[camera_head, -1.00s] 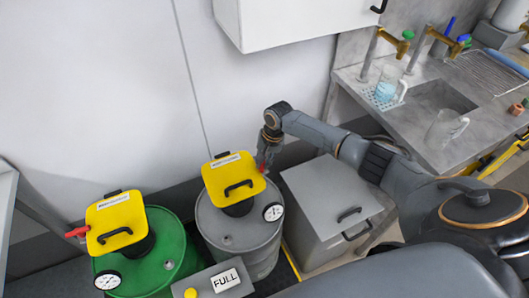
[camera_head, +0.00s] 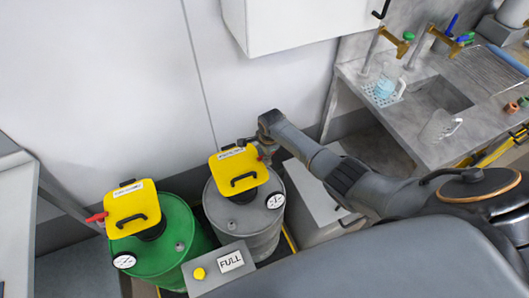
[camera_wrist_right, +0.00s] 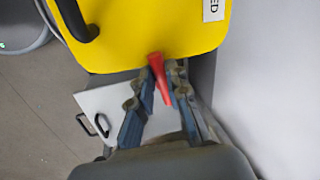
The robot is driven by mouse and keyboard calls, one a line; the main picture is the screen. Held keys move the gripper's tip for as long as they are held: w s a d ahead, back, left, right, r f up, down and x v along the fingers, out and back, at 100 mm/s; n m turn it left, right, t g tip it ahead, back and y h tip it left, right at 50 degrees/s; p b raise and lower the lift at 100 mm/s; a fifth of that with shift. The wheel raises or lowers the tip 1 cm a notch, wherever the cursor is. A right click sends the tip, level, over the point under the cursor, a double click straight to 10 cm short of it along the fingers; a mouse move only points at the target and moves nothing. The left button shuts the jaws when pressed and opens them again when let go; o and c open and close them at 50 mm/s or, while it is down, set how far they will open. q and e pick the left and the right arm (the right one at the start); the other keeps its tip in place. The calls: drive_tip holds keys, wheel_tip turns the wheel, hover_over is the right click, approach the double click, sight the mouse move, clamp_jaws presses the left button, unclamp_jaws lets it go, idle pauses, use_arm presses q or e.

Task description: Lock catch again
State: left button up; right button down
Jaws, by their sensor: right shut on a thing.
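A yellow lid unit (camera_head: 240,172) with a black handle sits on the grey drum (camera_head: 253,222). Its red catch (camera_wrist_right: 159,78) sticks out from the lid's edge in the right wrist view. My right gripper (camera_wrist_right: 163,75) is shut on the red catch, one finger on each side of it. In the head view my right gripper (camera_head: 257,148) is at the lid's right back corner and mostly hides the catch. A second yellow lid unit (camera_head: 133,208) sits on the green drum (camera_head: 165,257), with its red catch (camera_head: 97,217) pointing left. My left gripper is not in view.
A grey control box (camera_head: 213,270) with a yellow button and a FULL label stands in front of the drums. A grey lidded bin (camera_head: 318,208) is right of the grey drum. A sink counter (camera_head: 400,125) is at the right. A white wall is close behind the drums.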

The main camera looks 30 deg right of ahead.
drive_tip(key=shift+w+m, duration=0.1)
drive_tip(key=shift+m, duration=0.8)
drive_tip(key=c, duration=1.3)
unclamp_jaws()
drive_tip(key=r, duration=0.4)
drive_tip(key=s+r, duration=0.1)
drive_tip(key=r, duration=0.3)
drive_tip(key=s+r, duration=0.1)
drive_tip(key=r, duration=0.2)
drive_tip(key=shift+s+r, duration=0.15)
drive_tip(key=shift+r, duration=0.25)
